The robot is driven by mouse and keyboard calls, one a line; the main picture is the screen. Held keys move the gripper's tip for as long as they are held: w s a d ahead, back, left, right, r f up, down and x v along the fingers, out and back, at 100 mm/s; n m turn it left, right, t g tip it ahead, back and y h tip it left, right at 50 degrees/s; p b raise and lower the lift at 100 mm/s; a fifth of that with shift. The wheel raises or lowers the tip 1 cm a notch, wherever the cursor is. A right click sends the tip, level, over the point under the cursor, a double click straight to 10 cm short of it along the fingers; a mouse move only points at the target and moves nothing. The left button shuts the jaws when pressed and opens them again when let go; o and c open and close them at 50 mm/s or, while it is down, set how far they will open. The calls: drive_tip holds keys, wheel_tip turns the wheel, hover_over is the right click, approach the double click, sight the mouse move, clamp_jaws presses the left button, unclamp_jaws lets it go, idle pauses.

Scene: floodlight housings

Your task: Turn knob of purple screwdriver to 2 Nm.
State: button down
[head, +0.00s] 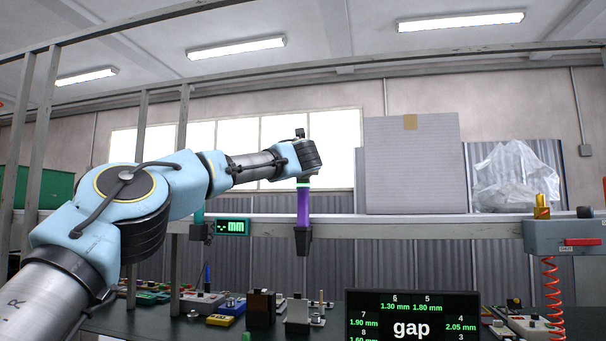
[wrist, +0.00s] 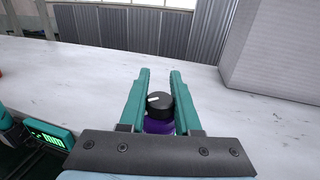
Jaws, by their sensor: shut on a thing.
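The purple screwdriver (head: 303,207) stands upright in a dark holder (head: 303,241) at the front edge of the shelf. In the wrist view its black knob (wrist: 160,104) shows a white pointer mark toward the left, with the purple body (wrist: 158,126) below it. My gripper (wrist: 160,88) has its two teal fingers on either side of the knob and is shut on it. In the head view my gripper is above the screwdriver and the knob is mostly hidden. I cannot read any torque numbers on the screwdriver.
A cardboard box (head: 415,165) stands on the shelf (head: 340,219) to the right. A gauge (head: 233,227) reading "-- mm" hangs left of the screwdriver. A screen (head: 412,318) shows "gap" and mm values. A grey box with a red lever (head: 565,238) is at far right. Several parts crowd the bench below.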

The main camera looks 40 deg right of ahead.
drive_tip(key=shift+f, duration=0.1)
idle(0.3)
drive_tip(key=c, duration=0.6)
unclamp_jaws()
drive_tip(key=b+v, duration=0.6)
drive_tip(key=v, duration=0.5)
drive_tip(key=shift+d, duration=0.1)
